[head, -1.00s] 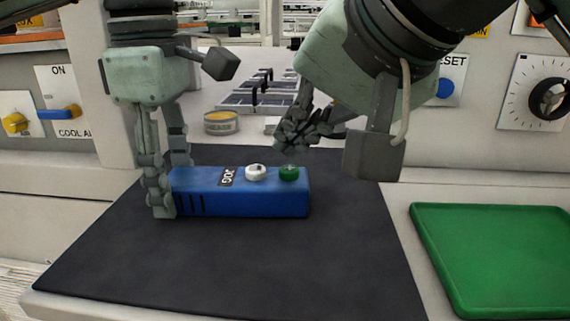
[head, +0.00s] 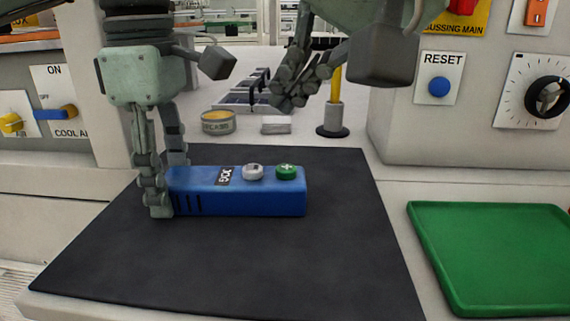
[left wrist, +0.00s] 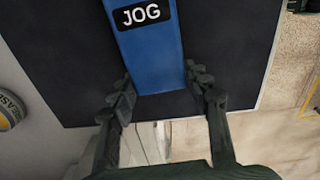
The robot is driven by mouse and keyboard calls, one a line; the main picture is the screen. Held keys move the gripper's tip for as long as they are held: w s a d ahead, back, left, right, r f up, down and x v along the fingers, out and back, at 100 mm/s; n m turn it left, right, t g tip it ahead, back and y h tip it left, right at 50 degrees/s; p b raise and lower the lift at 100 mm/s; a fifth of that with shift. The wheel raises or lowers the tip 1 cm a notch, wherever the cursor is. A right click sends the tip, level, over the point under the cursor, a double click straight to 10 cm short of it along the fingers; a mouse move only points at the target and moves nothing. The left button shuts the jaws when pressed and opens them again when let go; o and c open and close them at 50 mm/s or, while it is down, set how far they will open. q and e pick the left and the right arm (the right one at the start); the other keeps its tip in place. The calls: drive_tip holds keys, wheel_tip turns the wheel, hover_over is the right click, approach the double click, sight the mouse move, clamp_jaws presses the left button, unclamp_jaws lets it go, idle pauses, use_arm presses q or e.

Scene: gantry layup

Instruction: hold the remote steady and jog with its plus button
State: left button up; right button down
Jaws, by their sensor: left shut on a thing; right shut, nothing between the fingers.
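The blue remote (head: 240,199) lies on the dark mat (head: 250,260) in the head view, with a JOG label, a white button (head: 253,172) and a green plus button (head: 287,172) on its top. My left gripper (head: 166,200) is shut on the remote's left end. The left wrist view shows the remote (left wrist: 150,55) between its fingers (left wrist: 160,90). My right gripper (head: 285,103) is shut and empty. It is raised above and behind the remote, apart from the buttons.
A green tray (head: 490,305) lies at right. Behind the mat are a round tin (head: 218,122), a small pale block (head: 275,125) and a yellow post on a dark base (head: 335,120). A control panel with a blue RESET button (head: 439,87) stands at back right.

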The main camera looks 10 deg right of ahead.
use_arm(q)
drive_tip(key=o, duration=1.5)
drive_tip(key=shift+r, duration=0.15)
